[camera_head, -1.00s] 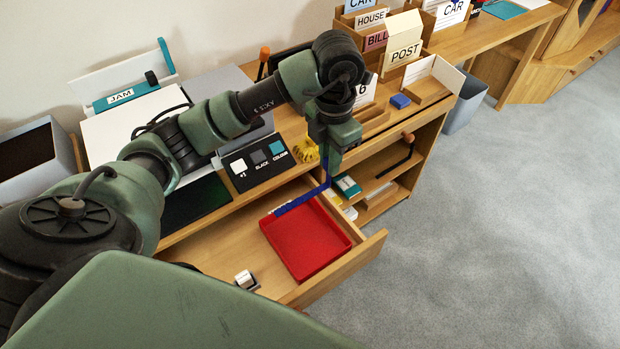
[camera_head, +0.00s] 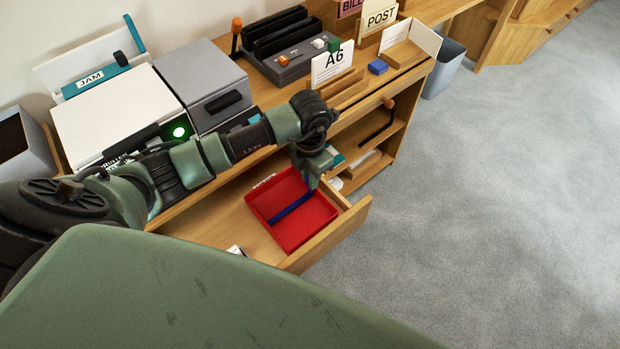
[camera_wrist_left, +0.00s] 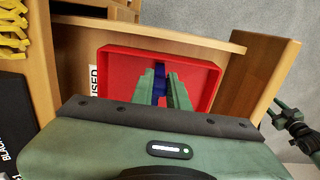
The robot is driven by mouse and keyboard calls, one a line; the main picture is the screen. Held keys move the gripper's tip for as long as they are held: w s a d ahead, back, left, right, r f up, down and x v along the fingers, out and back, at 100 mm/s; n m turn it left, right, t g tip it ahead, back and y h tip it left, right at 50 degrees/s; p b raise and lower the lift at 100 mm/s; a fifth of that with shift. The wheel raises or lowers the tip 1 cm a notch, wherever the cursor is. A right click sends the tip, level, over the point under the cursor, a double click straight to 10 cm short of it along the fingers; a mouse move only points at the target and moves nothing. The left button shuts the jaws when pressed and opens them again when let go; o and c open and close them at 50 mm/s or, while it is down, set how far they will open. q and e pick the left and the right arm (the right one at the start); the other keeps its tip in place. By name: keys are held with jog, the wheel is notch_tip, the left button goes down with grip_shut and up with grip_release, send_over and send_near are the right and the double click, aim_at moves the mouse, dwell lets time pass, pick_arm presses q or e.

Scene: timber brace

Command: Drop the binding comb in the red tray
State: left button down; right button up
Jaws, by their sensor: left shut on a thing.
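The blue binding comb (camera_head: 291,206) is a long thin strip. My left gripper (camera_head: 311,181) is shut on it near one end and points down over the red tray. In the head view the comb shows against the tray's floor, slanting down to the left. The red tray (camera_head: 307,237) lies in the open wooden drawer. In the left wrist view the comb (camera_wrist_left: 159,84) sits between my green fingers (camera_wrist_left: 164,90), with the red tray (camera_wrist_left: 118,72) around and below. I cannot tell whether the comb touches the tray floor.
The open drawer's front (camera_head: 330,235) stands just beyond the tray. A white machine (camera_head: 120,115) and a grey machine (camera_head: 205,85) stand on the desk top. Open carpet lies at the right.

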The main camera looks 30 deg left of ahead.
pick_arm(q)
jog(key=shift+f, duration=0.7)
jog(key=shift+f, duration=0.1)
jog(key=c, duration=1.4)
grip_release()
notch_tip(320, 180, up, 12)
jog(key=shift+r, duration=0.15)
